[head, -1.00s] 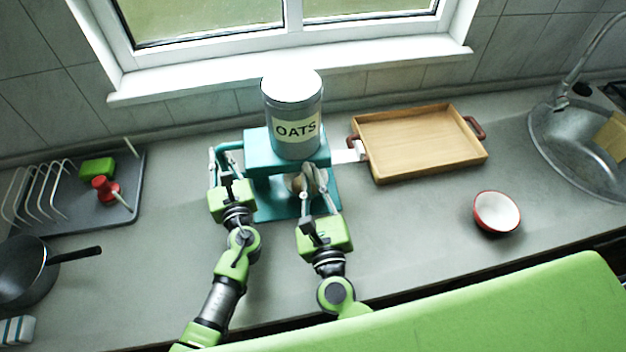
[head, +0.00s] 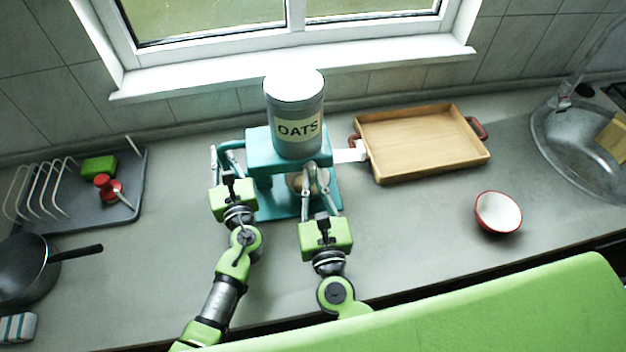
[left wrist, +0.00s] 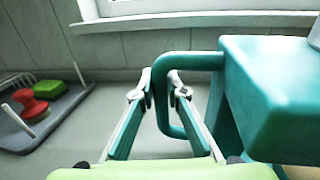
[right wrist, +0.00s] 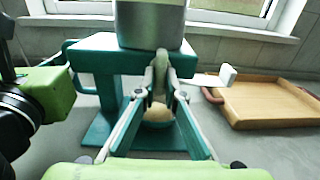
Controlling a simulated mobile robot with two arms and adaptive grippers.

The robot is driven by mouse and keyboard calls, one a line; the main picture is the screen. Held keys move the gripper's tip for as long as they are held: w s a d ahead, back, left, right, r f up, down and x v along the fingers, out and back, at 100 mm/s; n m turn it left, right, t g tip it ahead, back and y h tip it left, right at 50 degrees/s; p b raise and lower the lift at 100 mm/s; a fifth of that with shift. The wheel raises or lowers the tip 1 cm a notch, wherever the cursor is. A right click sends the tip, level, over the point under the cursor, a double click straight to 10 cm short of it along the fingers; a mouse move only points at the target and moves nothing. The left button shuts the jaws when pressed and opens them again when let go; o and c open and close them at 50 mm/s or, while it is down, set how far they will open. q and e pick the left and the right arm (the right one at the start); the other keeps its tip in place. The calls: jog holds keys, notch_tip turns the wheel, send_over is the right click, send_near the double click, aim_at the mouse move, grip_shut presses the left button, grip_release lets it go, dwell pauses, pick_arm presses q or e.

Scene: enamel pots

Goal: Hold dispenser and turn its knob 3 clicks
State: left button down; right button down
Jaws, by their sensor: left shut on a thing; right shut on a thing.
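The dispenser is a teal stand (head: 262,150) with a grey canister (head: 296,118) labelled OATS on top. Its teal side handle (left wrist: 165,95) is on the left. My left gripper (head: 222,163) is shut on this handle; the left wrist view shows the fingers around its upright bar. My right gripper (head: 313,172) is shut on the knob (right wrist: 161,66) at the dispenser's front, below the canister. A bowl with pale contents (right wrist: 158,114) stands under the knob on the stand's base. A white lever with a block (right wrist: 226,75) sticks out on the right.
A wooden tray (head: 425,145) stands right of the dispenser, and a red-rimmed white bowl (head: 498,212) is nearer the front. A sink (head: 560,150) is far right. A drying rack (head: 80,215) with a green sponge and a pan (head: 28,270) are at left.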

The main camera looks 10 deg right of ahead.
jog(key=c, duration=2.1)
grip_release()
jog(key=shift+c, duration=0.2)
jog(key=shift+s, duration=0.1)
jog(key=s, duration=1.2)
jog(key=shift+a, duration=0.25)
pick_arm(q)
jog(key=c, duration=2)
grip_release()
pick_arm(e)
jog(key=shift+w, duration=0.1)
pick_arm(q)
jog(key=shift+o, duration=0.2)
